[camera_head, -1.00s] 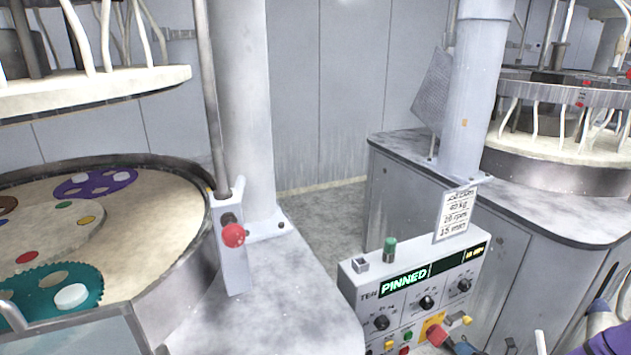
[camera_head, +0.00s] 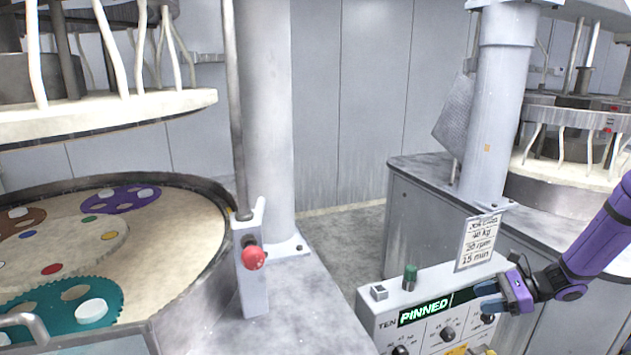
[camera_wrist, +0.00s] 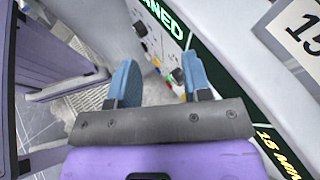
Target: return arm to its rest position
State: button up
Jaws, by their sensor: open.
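My purple arm comes in from the right in the head view. My gripper (camera_head: 492,297) is in front of the upper right of the control panel (camera_head: 383,315), partly covering its display. In the wrist view my gripper (camera_wrist: 158,82) shows two blue fingers spread apart with nothing between them. The green display (camera_head: 425,311) reads PINNED. Panel knobs and coloured buttons show below and beyond the fingers in the wrist view.
A red knob (camera_head: 253,257) sits on a lever post by the left platen (camera_head: 170,235). A paper label (camera_head: 478,243) stands above the panel. A second machine cabinet (camera_head: 425,215) is behind at right. A floor gap lies between the machines.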

jog(key=s+a+r+n+g+h, duration=0.2)
jog(key=s+a+r+n+h, duration=0.3)
jog(key=r, duration=0.6)
jog(key=s+a+r+n+g+h, duration=0.15)
jog(key=s+a+r+n, duration=0.4)
jog(key=r, duration=0.65)
jog(key=s+r+n+t+h, duration=0.2)
jog(key=s+r+n+h, duration=0.1)
jog(key=s, duration=0.6)
jog(key=s+a+r+n+t+h, duration=0.1)
jog(key=s+r+n+t+h, duration=0.2)
jog(key=s+r+n, duration=0.3)
jog(key=shift+s+a+r+t, duration=0.35)
jog(key=shift+s+r, duration=0.5)
jog(key=shift+s, duration=1.3)
